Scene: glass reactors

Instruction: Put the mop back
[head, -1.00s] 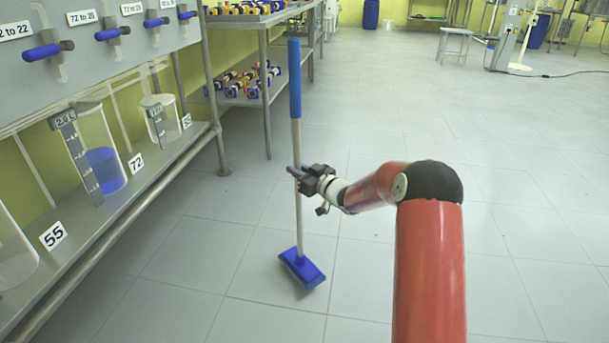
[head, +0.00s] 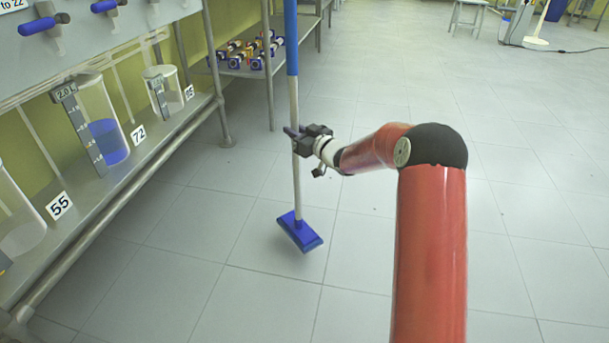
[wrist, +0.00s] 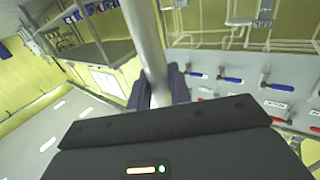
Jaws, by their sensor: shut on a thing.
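The mop (head: 295,175) stands nearly upright in the head view. It has a blue upper grip, a pale pole and a flat blue head (head: 300,231) over the floor tiles. I cannot tell whether the head touches the floor. The top of the pole is cut off by the upper picture edge. My gripper (head: 294,133) is shut on the pole, around its middle. In the wrist view the pale pole (wrist: 147,40) runs up from between the dark fingers of my gripper (wrist: 160,88).
A metal bench (head: 150,178) with beakers and number labels runs along the left. A shelf rack (head: 243,71) with several coloured parts stands behind the mop. A stool (head: 470,12) and a white stand (head: 536,40) are far at the back right. The middle floor is open.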

